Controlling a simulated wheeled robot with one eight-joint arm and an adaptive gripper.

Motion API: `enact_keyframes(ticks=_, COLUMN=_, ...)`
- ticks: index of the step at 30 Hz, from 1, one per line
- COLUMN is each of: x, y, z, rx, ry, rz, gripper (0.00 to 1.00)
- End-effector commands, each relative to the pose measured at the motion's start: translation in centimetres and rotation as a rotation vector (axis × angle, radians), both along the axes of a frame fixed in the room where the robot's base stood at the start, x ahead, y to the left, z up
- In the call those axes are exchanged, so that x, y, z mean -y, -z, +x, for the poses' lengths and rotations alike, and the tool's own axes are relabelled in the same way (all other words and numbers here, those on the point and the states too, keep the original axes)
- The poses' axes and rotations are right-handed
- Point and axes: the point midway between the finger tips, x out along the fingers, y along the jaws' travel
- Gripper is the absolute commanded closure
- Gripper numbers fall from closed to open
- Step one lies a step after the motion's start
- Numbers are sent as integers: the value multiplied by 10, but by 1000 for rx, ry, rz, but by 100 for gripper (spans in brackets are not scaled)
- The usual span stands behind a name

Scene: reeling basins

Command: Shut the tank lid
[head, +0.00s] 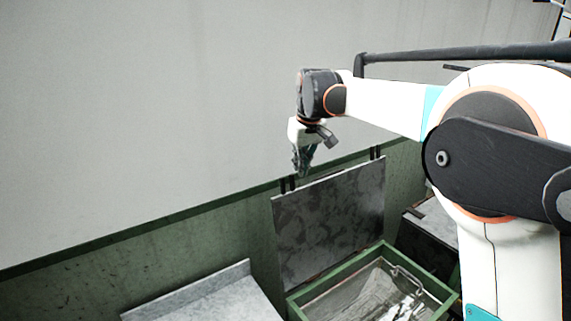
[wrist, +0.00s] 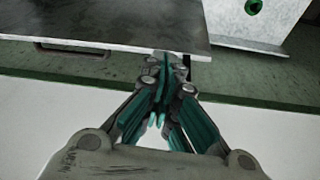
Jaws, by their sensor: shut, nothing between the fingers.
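The tank lid (head: 330,220) is a dark grey mottled panel standing raised at the back of the tank, close to the green wall band. The tank (head: 296,299) has a green rim and is open, with clear contents and some pale shapes inside. My gripper (head: 302,172) points down by the lid's top edge, near its left end. In the wrist view, my gripper (wrist: 165,62) is shut and empty, with its fingertips at the edge of a grey panel (wrist: 110,25), which looks like the lid. I cannot tell whether they touch.
A pale grey slab (head: 205,295) with a raised back edge lies left of the tank. A dark box with a pale top (head: 437,222) stands right of it. A dark pipe (head: 460,52) runs above my arm. The grey wall (head: 150,110) is behind.

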Motion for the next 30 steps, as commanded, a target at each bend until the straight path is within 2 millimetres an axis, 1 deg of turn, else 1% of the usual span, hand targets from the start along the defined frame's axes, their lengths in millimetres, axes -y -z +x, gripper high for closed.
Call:
enact_keyframes(ticks=1, x=-13, y=-12, z=14, rx=-13, ry=-21, rz=-4, gripper=100)
enact_keyframes(ticks=3, x=-27, y=-13, z=28, rx=-32, ry=-49, rz=-10, gripper=100)
enact_keyframes(ticks=6, x=-43, y=-12, z=43, rx=-54, ry=-80, rz=-16, gripper=100)
enact_keyframes(ticks=10, x=-58, y=-8, z=55, rx=-71, ry=-109, rz=-23, gripper=100)
enact_keyframes(ticks=16, x=-66, y=1, z=61, rx=-83, ry=-123, rz=-26, gripper=100)
enact_keyframes(ticks=20, x=-67, y=16, z=63, rx=-83, ry=-123, rz=-26, gripper=100)
enact_keyframes(ticks=30, x=-72, y=76, z=70, rx=-82, ry=-123, rz=-25, gripper=100)
